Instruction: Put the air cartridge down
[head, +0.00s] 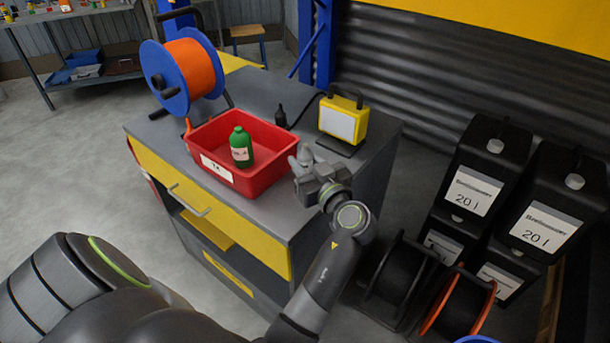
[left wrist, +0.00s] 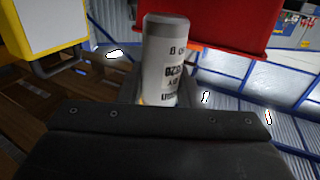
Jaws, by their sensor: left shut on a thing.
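The air cartridge (left wrist: 165,62) is a pale grey cylinder with a darker grey top and printed dark lettering. In the left wrist view it stands up between the jaws, and its lower end is hidden by the gripper. My left gripper (head: 306,178) is shut on it. In the head view the small grey cartridge (head: 304,155) shows at the gripper's tip, just right of the red bin (head: 263,187). I cannot tell whether it touches the cabinet top. My right gripper is not in view.
A green bottle (head: 241,148) stands in the red bin. Black canisters (head: 475,180) stand at the right.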

